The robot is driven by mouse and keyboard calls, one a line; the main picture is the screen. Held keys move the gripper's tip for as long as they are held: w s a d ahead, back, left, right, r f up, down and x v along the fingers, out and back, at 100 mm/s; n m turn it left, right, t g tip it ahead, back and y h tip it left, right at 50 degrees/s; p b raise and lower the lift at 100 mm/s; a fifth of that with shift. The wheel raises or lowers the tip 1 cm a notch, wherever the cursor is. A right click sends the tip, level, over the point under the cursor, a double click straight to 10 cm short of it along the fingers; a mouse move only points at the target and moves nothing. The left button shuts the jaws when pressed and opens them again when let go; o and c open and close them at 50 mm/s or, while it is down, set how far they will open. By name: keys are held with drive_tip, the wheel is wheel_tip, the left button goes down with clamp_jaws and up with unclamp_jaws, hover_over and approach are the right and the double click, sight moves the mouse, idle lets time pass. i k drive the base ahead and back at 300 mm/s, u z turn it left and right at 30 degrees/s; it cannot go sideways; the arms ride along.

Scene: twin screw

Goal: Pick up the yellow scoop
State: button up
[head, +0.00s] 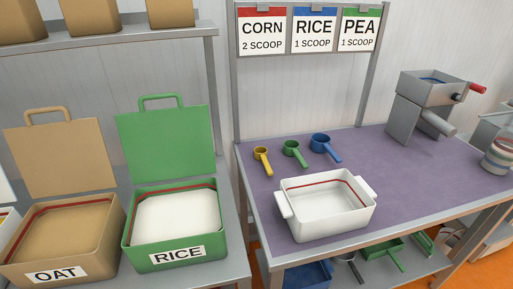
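The yellow scoop (262,158) lies on the purple table top, at the left end of a row of scoops. It is small, with a round cup at the back and a handle pointing toward the front. It stands apart from the green scoop (293,152) on its right. The blue scoop (324,146) is farther right and a little larger. My gripper is not in view.
A white tub (322,231) with a red line inside stands in front of the scoops. Open OAT (60,240) and RICE (150,261) bins are at left. A grey machine (424,105) stands at right. A sign post borders the table's left edge. The purple top (420,180) is clear at middle right.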

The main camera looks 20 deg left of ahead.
sight(264, 162)
drive_tip(key=u, duration=0.45)
drive_tip(key=i, duration=0.8)
drive_tip(key=u, duration=0.7)
